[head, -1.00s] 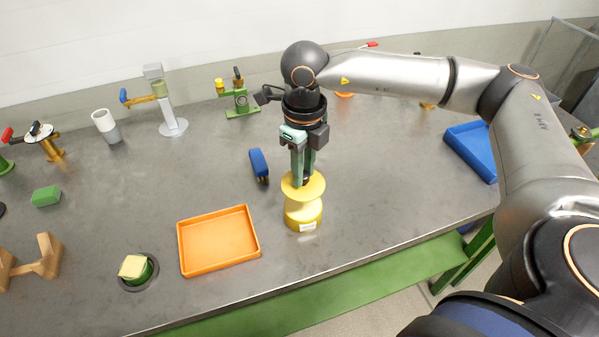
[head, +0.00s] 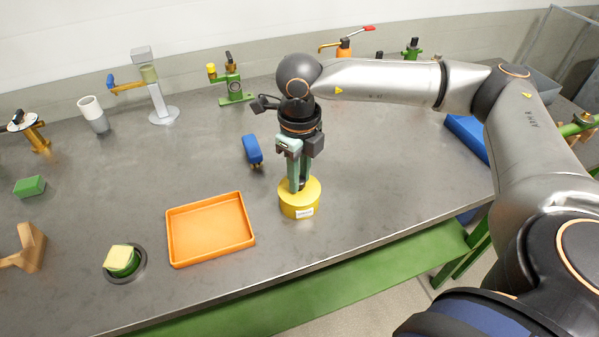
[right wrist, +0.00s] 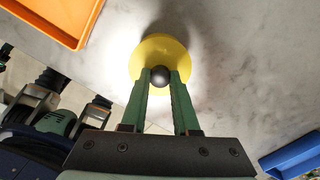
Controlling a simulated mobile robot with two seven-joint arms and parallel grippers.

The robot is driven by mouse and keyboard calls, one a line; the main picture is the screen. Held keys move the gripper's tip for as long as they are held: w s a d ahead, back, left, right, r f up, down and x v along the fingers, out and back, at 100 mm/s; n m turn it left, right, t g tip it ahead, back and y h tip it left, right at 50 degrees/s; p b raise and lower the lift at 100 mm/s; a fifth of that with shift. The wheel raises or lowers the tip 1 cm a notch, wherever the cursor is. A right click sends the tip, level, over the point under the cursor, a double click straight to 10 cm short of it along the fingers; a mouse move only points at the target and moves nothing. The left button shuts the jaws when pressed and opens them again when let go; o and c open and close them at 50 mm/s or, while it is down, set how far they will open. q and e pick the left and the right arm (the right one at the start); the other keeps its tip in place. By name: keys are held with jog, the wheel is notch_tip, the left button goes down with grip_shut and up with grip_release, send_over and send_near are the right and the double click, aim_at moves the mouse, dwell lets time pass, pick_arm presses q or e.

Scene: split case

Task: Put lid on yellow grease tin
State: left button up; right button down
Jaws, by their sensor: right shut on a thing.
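The yellow grease tin (head: 299,211) stands upright on the grey table near its front edge, with a white label on its front. The yellow lid (head: 313,187) sits at the top of the tin with no gap that I can see. My right gripper (head: 298,188) is directly above and shut on the lid's dark round knob. In the right wrist view the lid (right wrist: 160,50) lies under the green fingers, and the knob (right wrist: 159,75) is between their tips. The lid hides the tin there. My left gripper is not in view.
An orange tray (head: 210,230) lies just left of the tin. A blue tool (head: 252,150) lies behind and left. A blue tray (head: 468,137) is at the right. The table right of the tin is clear.

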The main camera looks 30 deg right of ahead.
dwell(0.4)
jog(key=shift+c, duration=0.5)
grip_release()
jog(key=shift+r, duration=0.1)
jog(key=shift+r+p, duration=2.15)
jog(key=shift+r, duration=1.25)
grip_shut()
